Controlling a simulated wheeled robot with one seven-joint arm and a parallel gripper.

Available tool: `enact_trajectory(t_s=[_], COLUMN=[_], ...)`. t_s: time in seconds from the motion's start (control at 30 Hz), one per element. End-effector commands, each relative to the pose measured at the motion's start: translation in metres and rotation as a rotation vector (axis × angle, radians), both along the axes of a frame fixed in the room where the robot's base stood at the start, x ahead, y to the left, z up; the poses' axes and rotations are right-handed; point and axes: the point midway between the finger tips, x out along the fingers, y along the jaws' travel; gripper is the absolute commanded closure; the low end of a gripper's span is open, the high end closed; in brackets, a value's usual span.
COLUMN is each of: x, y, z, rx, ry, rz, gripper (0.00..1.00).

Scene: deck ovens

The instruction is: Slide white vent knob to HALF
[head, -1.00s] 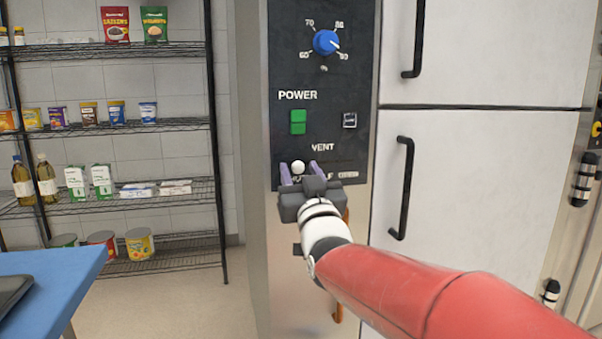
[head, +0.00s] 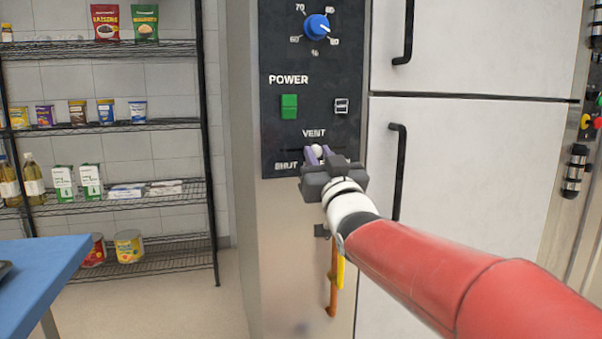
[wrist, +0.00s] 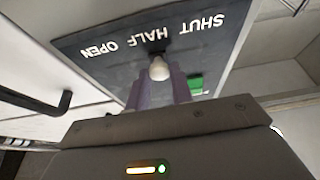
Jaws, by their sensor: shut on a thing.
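The white vent knob (head: 317,151) is below the VENT label on the dark oven panel (head: 348,60). My gripper (head: 319,155) is shut on it, one purple finger on each side. In the wrist view the knob (wrist: 159,68) sits between the fingers, in line with the HALF label (wrist: 150,38), which appears upside down. The SHUT label (wrist: 204,22) and OPEN label (wrist: 98,50) lie on either side of it. In the head view only SHUT shows clearly; my gripper hides the other labels.
Above the vent are a green power switch (head: 289,106) and a blue dial (head: 317,27). White doors with black handles (head: 399,165) stand to the right. An orange and yellow item (head: 335,280) hangs below my gripper. A wire shelf and blue table (head: 45,265) are at left.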

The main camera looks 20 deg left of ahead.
Motion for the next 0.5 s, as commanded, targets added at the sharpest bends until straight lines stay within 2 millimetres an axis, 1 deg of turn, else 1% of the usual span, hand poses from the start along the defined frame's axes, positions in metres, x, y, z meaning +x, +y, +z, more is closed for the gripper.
enact_trajectory(t_s=[0.07,0.37,0.4,0.5], x=[0.0027,0.0028,0.0028,0.0028], y=[-0.0049,-0.0047,-0.0047,-0.0046], z=[-0.0013,0.0003,0.0003,0.0002], rx=[0.0,-0.002,-0.002,-0.002], ry=[0.0,0.003,0.003,0.003], rz=[-0.002,0.0,0.0,0.0], gripper=[1.0,1.0,0.72,0.59])
